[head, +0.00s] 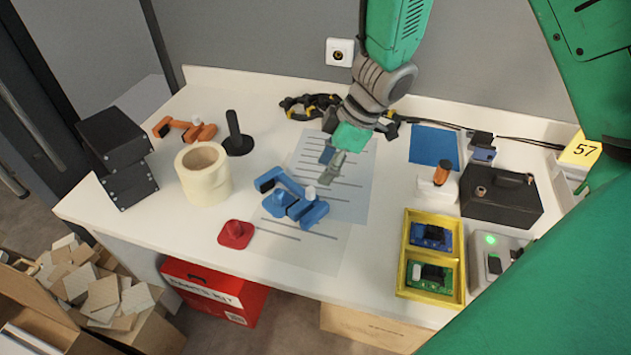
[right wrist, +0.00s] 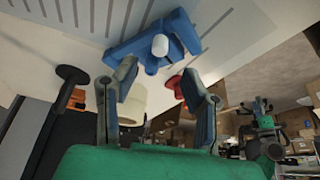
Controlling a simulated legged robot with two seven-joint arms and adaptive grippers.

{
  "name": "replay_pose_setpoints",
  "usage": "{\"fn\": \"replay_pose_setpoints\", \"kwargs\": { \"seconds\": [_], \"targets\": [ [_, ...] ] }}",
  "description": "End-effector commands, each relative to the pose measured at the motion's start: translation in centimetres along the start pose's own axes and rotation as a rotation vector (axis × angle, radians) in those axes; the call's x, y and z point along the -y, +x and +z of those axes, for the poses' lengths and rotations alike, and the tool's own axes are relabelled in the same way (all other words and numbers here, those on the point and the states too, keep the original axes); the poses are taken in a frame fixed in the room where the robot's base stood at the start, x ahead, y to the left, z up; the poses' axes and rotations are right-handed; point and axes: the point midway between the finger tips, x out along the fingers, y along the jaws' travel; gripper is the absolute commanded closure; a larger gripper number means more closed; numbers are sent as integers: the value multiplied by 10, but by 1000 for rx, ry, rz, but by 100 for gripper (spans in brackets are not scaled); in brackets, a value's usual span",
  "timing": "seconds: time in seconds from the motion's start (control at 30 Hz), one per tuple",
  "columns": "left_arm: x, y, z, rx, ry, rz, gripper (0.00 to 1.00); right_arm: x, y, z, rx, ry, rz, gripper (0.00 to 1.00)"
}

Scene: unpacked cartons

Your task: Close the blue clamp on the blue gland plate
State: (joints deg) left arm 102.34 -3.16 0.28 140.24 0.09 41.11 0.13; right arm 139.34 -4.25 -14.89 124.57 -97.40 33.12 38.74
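The blue clamp (head: 309,213), with a white knob, lies on the striped sheets in mid-table; it also shows in the right wrist view (right wrist: 185,35). A flat blue square (head: 433,147) lies at the back right, apart from the clamp; I cannot tell for certain that it is the gland plate. My right gripper (head: 333,165) is above the sheets, behind and to the right of the clamp. In the right wrist view my right gripper (right wrist: 160,78) has its fingers spread with nothing between them; the clamp is beyond the fingertips. I cannot make out my left gripper.
A red knob-like piece (head: 235,234) lies front left of the clamp. Tape rolls (head: 203,175), a black post (head: 236,138) and an orange clamp (head: 187,129) stand left. A yellow tray (head: 403,270) with boards and a black case (head: 510,205) are at right.

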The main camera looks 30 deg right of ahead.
Motion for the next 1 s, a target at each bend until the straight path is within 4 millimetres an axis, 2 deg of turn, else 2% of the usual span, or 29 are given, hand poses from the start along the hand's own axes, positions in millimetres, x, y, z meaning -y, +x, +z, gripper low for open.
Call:
{"fn": "replay_pose_setpoints", "kwargs": {
  "seconds": [0.1,0.3,0.87,1.0],
  "targets": [
    [0,0,0,0,0,0,61,0,-22,0,2,-2,2,61],
    [0,0,-1,0,0,0,61,0,-42,0,1,0,0,61],
    [0,1,-2,2,0,0,61,0,-44,0,2,0,-2,61],
    [0,-8,-3,3,0,0,61,0,-52,-4,1,0,-2,61]
  ]
}}
